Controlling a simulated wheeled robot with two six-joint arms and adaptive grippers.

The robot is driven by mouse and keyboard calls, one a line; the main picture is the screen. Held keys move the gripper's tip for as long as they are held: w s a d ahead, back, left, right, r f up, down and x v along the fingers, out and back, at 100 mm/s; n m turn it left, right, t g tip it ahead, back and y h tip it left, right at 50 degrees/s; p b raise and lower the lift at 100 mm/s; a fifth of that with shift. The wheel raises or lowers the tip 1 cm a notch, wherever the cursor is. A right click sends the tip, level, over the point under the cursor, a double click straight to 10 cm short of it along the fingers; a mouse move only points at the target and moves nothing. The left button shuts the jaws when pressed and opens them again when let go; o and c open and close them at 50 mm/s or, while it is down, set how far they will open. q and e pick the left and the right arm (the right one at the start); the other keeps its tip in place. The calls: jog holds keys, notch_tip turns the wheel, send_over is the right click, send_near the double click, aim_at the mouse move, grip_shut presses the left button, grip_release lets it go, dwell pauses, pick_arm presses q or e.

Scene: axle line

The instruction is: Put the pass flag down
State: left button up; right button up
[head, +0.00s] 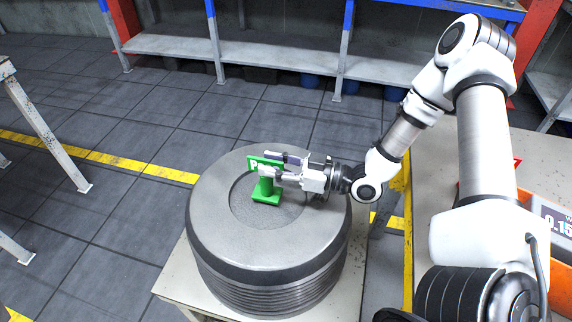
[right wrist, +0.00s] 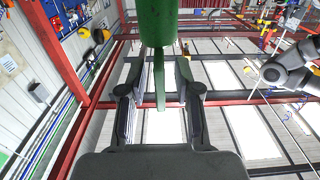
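The pass flag (head: 266,188) is green, with a block base, a thick post and a sign plate (head: 253,163) with white lettering, partly covered by my fingers. It is upright over the top of the big grey hub (head: 222,232). Its base looks at or very near the surface; I cannot tell for sure if it touches. My right gripper (head: 270,165) reaches in from the right, its fingers on both sides of the flag. My left gripper is not seen.
The hub stands on a pale stand (head: 172,284). At right is a bench (head: 432,222) with an orange unit (head: 545,205) bearing a numeric display. A shelf rack (head: 285,58) runs along the back.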

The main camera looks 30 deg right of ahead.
jog(key=p+v, duration=0.2)
jog(key=v, duration=0.4)
dwell(0.4)
